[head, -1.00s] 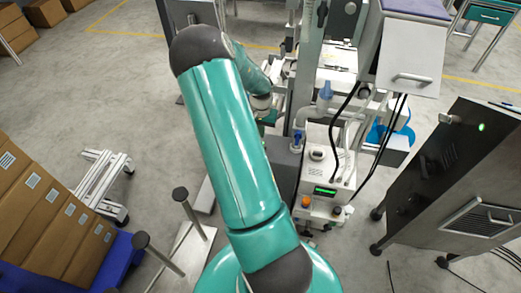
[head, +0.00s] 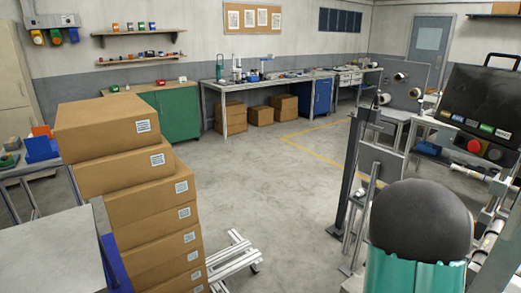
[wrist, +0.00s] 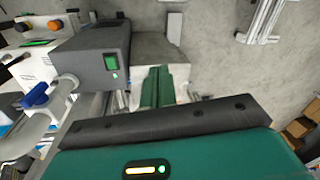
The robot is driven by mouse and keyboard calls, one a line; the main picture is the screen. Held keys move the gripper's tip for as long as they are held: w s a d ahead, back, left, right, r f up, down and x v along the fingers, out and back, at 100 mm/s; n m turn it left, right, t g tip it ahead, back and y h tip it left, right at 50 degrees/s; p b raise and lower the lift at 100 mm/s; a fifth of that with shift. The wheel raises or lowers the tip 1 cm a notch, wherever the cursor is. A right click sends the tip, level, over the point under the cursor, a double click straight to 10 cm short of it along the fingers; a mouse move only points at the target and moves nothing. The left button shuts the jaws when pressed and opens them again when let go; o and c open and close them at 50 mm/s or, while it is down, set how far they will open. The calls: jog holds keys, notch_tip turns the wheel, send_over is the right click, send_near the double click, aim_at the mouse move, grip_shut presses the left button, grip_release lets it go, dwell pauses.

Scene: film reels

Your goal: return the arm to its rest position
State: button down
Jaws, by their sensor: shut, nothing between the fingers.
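My arm (head: 418,225) shows at the lower right of the head view as a dark rounded joint above a teal link. Its end is outside that view. In the wrist view, the teal body of my gripper fills the bottom, and my gripper's green fingers (wrist: 157,87) are together with nothing between them. A grey machine box (wrist: 97,58) with a green-lit switch is just left of the fingers in the picture. I cannot tell the exact gap between them.
A post (head: 350,180) and a machine with a dark control panel (head: 480,115) are close to my arm. Open floor (head: 255,180) lies in the middle.

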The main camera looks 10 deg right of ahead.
jog(key=s+a+r+n+t, duration=0.2)
jog(key=a+r+n, duration=0.3)
jog(key=a+r, duration=1.15)
jog(key=s+a+r+n+t, duration=0.1)
jog(key=s+a+r+n, duration=0.1)
jog(key=s+a, duration=0.3)
jog(key=s+a+r+n+t, duration=0.1)
jog(key=s+a+r+n, duration=0.2)
jog(key=s+a, duration=0.3)
jog(key=shift+s+a+r+n+h, duration=0.2)
jog(key=shift+s+a+n+h, duration=0.15)
jog(key=shift+a, duration=0.7)
